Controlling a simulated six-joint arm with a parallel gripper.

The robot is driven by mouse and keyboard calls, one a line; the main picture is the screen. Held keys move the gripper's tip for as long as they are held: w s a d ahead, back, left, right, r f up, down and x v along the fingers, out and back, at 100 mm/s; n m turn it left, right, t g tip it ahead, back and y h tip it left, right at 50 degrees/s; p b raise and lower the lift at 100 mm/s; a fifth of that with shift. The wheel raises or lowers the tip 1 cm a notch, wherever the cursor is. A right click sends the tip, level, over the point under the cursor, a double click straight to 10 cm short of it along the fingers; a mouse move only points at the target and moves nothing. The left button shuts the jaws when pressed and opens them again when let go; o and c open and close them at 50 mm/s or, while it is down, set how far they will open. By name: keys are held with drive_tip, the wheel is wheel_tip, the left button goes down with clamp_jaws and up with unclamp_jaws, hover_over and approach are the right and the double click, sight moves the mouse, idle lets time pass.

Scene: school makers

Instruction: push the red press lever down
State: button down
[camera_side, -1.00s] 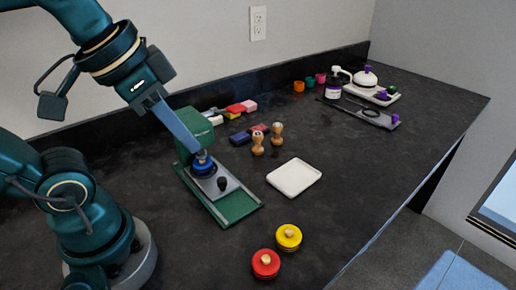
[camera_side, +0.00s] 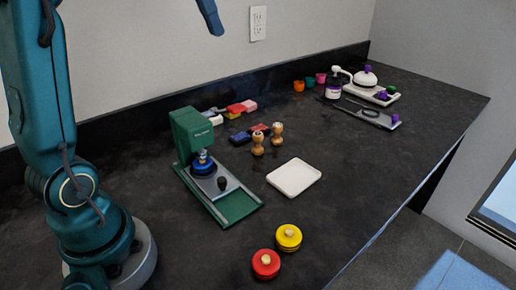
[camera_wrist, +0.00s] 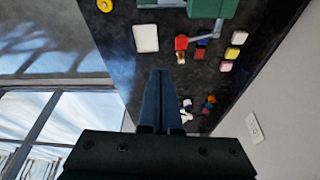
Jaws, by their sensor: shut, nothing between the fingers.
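The green press (camera_side: 190,130) stands upright on its green base at the middle left, with a blue round part (camera_side: 203,165) under its head. In the wrist view the green press body (camera_wrist: 212,8) is cut by the top edge. A small red piece (camera_wrist: 181,42) and a grey bar show just below it; I cannot tell if they belong to the press. My gripper (camera_side: 216,30) is high above the press, partly out of frame. In the wrist view its fingers (camera_wrist: 160,74) are together and empty.
A white tray (camera_side: 294,177), two wooden stamps (camera_side: 258,146), a red round pot (camera_side: 266,264) and a yellow one (camera_side: 289,237) stand right of the press. Coloured blocks (camera_side: 236,109) lie behind it. The back wall (camera_side: 150,50) is close behind.

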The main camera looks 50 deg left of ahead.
drive_tip(key=w+a+f+n, duration=0.1)
drive_tip(key=w+a+f, duration=0.1)
drive_tip(key=a, duration=0.3)
drive_tip(key=shift+w, duration=0.45)
drive_tip(key=shift+f, duration=0.15)
approach(237, 107)
drive_tip(key=x, duration=0.6)
drive_tip(key=shift+w+a+f, duration=0.1)
drive_tip(key=shift+w+f, duration=0.05)
drive_tip(key=shift+f, duration=0.05)
idle(0.4)
